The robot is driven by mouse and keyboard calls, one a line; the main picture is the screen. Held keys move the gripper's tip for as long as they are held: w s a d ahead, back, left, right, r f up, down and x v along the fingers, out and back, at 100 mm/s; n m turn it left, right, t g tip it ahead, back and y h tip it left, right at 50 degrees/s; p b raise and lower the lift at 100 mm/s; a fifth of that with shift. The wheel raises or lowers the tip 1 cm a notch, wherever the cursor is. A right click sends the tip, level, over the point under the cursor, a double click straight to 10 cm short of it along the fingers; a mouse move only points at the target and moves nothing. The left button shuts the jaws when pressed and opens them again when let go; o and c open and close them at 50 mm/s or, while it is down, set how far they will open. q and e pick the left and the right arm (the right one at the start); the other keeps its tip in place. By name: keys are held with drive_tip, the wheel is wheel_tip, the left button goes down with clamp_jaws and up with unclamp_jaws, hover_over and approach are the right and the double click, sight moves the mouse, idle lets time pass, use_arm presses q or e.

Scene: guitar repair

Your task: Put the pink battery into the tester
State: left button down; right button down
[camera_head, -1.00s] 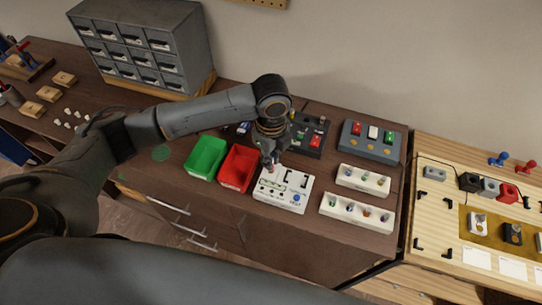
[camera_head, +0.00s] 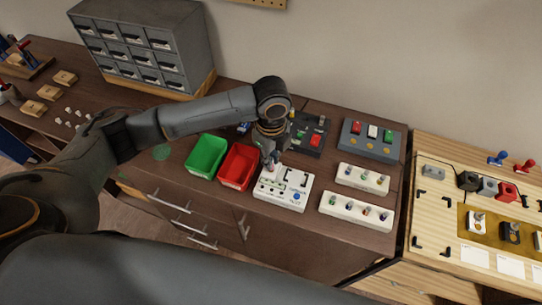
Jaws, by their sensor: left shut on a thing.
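The white tester (camera_head: 283,189) lies on the dark brown bench, with a blue round button on its front right and dark brackets on its top. My left gripper (camera_head: 271,163) comes down from above over the tester's back left part. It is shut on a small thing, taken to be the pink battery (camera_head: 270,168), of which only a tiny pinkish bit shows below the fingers. I cannot tell whether it touches the tester. My right gripper is not in view.
A green bin (camera_head: 206,157) and a red bin (camera_head: 239,167) stand left of the tester. Two white racks with small cells, a back one (camera_head: 362,180) and a front one (camera_head: 356,212), stand to its right. A grey box with coloured buttons (camera_head: 371,141) is behind them.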

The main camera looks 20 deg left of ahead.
use_arm(q)
drive_tip(key=shift+f+b, duration=0.35)
drive_tip(key=shift+f, duration=0.75)
drive_tip(key=c, duration=0.9)
unclamp_jaws()
drive_tip(key=shift+r, duration=0.1)
wheel_tip(320, 180, up, 7)
drive_tip(key=p, duration=0.8)
